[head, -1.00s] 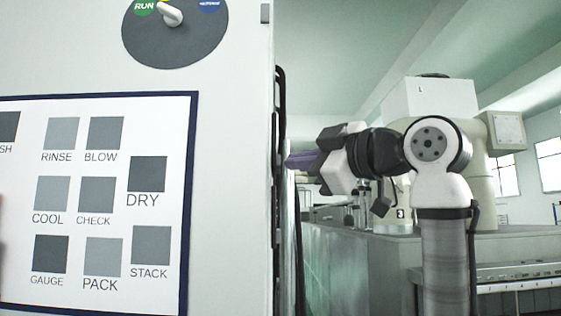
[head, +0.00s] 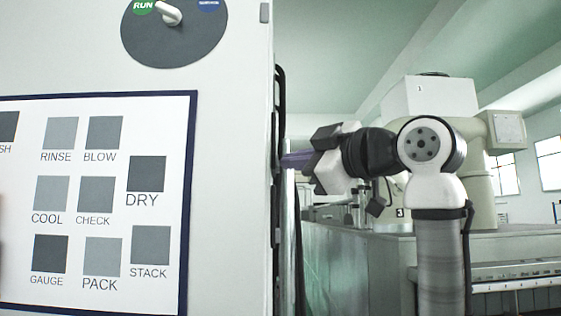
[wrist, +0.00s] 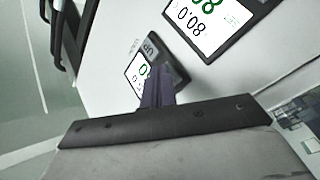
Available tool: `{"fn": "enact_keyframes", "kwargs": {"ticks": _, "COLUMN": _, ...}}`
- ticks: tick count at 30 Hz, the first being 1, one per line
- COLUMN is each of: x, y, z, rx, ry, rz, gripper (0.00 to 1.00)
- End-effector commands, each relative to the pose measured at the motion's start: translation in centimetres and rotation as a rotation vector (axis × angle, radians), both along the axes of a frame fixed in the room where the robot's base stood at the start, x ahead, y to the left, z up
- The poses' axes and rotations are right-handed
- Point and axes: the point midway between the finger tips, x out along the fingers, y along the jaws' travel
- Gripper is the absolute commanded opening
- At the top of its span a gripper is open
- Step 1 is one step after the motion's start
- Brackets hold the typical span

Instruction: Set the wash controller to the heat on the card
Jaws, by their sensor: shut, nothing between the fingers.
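In the wrist view, a small dark-framed unit with a white screen (wrist: 137,68) is on a pale wall, just beyond my gripper (wrist: 158,75). Green marks show on that screen, partly hidden by my fingers. A larger dark-framed display (wrist: 205,25) is above and to the right; it shows tilted black digits and larger green digits cut by the frame. I cannot tell which is the wash controller. My gripper's purple fingers are shut and empty; contact with the small unit cannot be told. In the head view my gripper (head: 297,160) is at the cabinet's right edge. No heat card is readable.
The white cabinet (head: 235,130) fills the left of the head view. It bears a board of grey squares (head: 15,275) labelled RINSE, BLOW, DRY and others, and a dark dial (head: 175,48) marked RUN. A grey bench (head: 340,260) stands behind my arm. Dark cables run along the cabinet edge.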

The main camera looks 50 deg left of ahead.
Motion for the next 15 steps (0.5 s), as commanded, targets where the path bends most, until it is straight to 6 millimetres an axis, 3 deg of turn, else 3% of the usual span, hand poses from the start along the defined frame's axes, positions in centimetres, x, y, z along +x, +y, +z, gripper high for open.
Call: {"fn": "enact_keyframes", "kwargs": {"ticks": 15, "x": 0.85, "y": -0.72, "z": 0.09, "rx": -0.001, "ry": 0.0, "rz": 0.001, "gripper": 0.0}}
